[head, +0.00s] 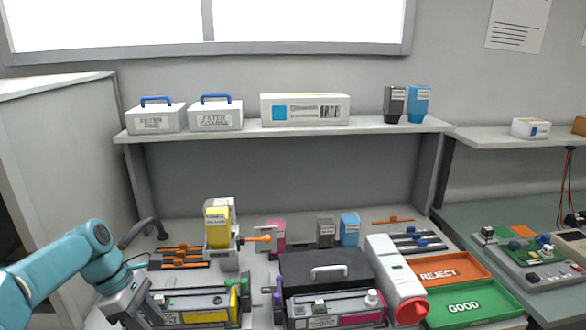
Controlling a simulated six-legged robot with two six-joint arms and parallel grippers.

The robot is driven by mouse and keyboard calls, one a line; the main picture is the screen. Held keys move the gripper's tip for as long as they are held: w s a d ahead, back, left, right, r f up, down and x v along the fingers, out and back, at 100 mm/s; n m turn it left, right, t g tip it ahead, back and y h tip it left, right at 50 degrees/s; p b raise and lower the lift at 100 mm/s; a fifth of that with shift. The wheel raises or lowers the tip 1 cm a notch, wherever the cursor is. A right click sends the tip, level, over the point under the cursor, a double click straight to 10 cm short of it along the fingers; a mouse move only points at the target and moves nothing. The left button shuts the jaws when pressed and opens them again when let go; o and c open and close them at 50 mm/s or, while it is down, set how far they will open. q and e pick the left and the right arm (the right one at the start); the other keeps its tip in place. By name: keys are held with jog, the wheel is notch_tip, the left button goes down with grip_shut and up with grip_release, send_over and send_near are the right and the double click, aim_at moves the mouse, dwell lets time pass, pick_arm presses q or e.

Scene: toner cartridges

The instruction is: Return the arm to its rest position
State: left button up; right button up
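My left arm comes in from the left in teal. Its grey gripper (138,307) is low at the left, beside the left end of a cartridge with a yellow end (203,308). The fingertips are not clear, so I cannot tell whether it is open or shut or touches the cartridge. My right arm and gripper are not in view.
A yellow toner bottle (217,228) stands in a clear holder. A black case (325,270), a magenta-ended cartridge (335,311) and a white device with a red end (393,277) crowd the bench. Reject (476,270) and good (497,308) trays lie right. A shelf (300,130) runs behind.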

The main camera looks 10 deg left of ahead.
pick_arm(q)
jog(key=s+d+f+m, duration=0.6)
jog(key=d+f, duration=0.1)
jog(key=f, duration=0.3)
jog(key=s+d+f+m, duration=0.6)
jog(key=s+d+f, duration=0.1)
jog(key=f, duration=0.4)
jog(key=s+d+f+m, duration=0.6)
jog(key=s+d+f, duration=0.1)
jog(key=f, duration=0.3)
jog(key=shift+d+f+y, duration=0.35)
jog(key=shift+d+y, duration=0.05)
